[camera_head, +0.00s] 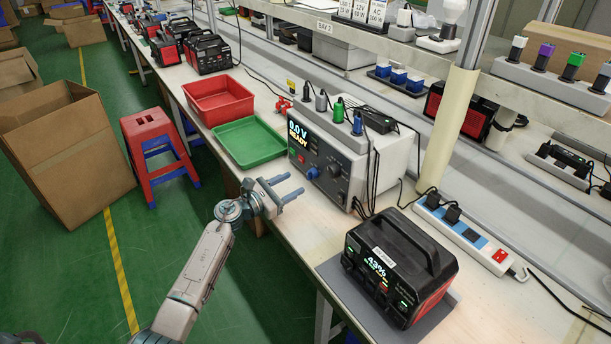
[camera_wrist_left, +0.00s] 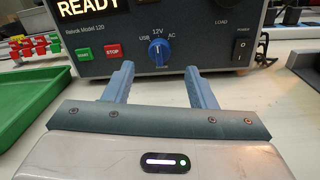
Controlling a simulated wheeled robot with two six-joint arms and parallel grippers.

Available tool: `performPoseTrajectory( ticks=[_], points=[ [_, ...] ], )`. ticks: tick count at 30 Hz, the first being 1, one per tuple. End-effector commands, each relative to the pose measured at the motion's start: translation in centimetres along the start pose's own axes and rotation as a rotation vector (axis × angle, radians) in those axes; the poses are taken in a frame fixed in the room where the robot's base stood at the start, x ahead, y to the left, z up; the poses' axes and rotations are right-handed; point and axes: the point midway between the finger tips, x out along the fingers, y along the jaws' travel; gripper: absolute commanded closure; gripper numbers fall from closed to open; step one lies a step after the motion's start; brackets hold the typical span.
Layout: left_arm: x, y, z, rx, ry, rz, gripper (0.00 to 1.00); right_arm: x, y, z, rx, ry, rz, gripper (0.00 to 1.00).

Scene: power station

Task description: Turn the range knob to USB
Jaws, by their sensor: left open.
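The test unit (camera_head: 335,150) is a box on the bench with a display reading "0.0 V READY". Its blue range knob (camera_head: 313,173) is low on the front panel. In the left wrist view the range knob (camera_wrist_left: 160,53) has USB at its upper left, 12V above and AC at its upper right. Its white mark appears to point up towards 12V. My left gripper (camera_head: 293,186) is open and empty in front of the panel, apart from the knob. In the left wrist view its two blue fingers (camera_wrist_left: 159,75) straddle the knob's position from nearer the camera. My right gripper is not in view.
Green START (camera_wrist_left: 83,54) and red STOP (camera_wrist_left: 112,51) buttons are left of the knob; a power switch (camera_wrist_left: 240,52) is at right. A green tray (camera_head: 250,142) and red bin (camera_head: 218,98) stand beside the unit. A black power station (camera_head: 400,265) sits nearer on the bench.

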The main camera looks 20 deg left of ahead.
Motion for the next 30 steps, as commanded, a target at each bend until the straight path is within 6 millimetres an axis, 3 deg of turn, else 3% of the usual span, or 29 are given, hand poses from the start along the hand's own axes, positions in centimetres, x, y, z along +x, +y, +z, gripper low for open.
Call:
performPoseTrajectory(
  ticks=[3, 9, 22, 28, 30],
  points=[
    [2.5, 0.1, 0.3, -0.004, -0.002, 0.000, 0.49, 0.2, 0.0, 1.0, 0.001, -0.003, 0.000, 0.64],
    [5.2, 0.0, 0.1, -0.005, -0.001, 0.000, 0.49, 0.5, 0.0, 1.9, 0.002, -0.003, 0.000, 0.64],
    [6.2, 0.0, 0.0, -0.003, -0.001, 0.001, 0.49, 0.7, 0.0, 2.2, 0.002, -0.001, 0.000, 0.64],
    [6.2, 0.0, 0.0, -0.003, 0.000, 0.001, 0.88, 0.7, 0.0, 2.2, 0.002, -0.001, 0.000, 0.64],
    [6.2, 0.0, 0.0, -0.003, 0.000, 0.001, 0.93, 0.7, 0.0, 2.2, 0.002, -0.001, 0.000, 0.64]
  ],
)
